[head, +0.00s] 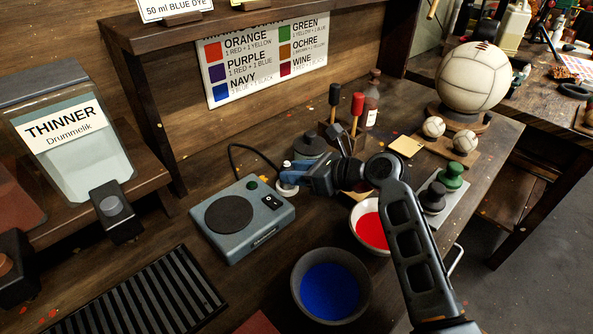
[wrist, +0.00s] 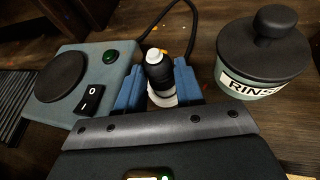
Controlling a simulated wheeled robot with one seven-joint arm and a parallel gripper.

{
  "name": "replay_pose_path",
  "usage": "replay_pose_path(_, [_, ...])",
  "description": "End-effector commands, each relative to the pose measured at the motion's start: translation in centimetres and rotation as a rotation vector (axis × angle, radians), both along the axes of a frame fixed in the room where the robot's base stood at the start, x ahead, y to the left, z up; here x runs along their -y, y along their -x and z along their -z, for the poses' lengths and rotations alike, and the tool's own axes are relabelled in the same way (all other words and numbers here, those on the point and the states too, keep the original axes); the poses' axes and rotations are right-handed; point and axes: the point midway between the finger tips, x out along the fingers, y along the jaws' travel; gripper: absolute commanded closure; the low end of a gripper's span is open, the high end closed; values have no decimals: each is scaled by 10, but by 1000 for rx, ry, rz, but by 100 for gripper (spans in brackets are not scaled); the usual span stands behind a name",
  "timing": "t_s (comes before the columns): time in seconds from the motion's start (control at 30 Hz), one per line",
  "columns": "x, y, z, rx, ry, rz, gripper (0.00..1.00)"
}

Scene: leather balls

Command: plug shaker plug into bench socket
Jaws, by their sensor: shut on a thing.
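The shaker (head: 238,228) is a blue-grey box with a black disc, a green button and a rocker switch; it also shows in the wrist view (wrist: 112,70). A black cable (head: 256,150) runs from its back towards my gripper (head: 291,180). In the wrist view my gripper (wrist: 158,88) has its blue fingers shut on a black, pale-tipped piece, the plug (wrist: 157,70). A white round base shows below and between the fingers, perhaps the bench socket (wrist: 163,98). I cannot tell whether the plug touches or sits in it.
A lidded RINSE pot (wrist: 262,50) stands right of my gripper in the wrist view. Bowls of blue dye (head: 330,285) and red dye (head: 370,230) stand near my arm. A striped black grate (head: 150,300) lies front left. A rack with handled tools (head: 345,140) stands behind.

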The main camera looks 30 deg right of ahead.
Motion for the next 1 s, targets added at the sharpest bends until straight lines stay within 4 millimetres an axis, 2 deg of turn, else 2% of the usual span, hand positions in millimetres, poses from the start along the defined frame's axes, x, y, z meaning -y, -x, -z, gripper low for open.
replay_pose_path(0.7, [0, 0, 8, 1, -1, 0, 95])
replay_pose_path(0.73, [0, 0, 9, 1, -1, 0, 63])
replay_pose_path(1.0, [0, 0, 9, 0, 0, 0, 37])
